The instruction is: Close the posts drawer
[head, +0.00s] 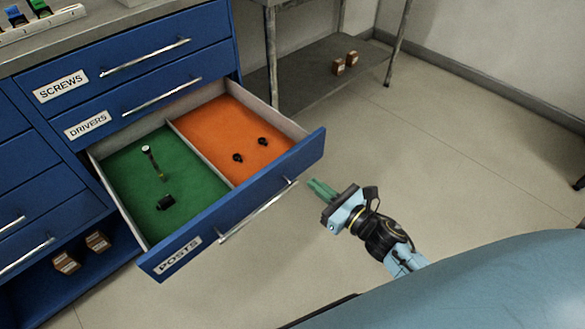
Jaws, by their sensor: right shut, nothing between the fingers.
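The posts drawer (222,221) stands pulled out of the blue cabinet, its front labelled POSTS and fitted with a long metal handle (258,211). Its left compartment has a green lining (188,168) with a post and a black part on it. Its right compartment has an orange lining (215,124) with two small black parts. My right gripper (322,189) is shut and empty, with green fingers pointing at the right end of the drawer front. It appears apart from the drawer and the handle. My left gripper is not in view.
The SCREWS drawer (125,65) and DRIVERS drawer (145,104) above are shut. A grey shelf table (310,82) with small brown boxes stands behind. Small boxes also sit on the cabinet's low shelf. The floor (440,150) to the right is clear.

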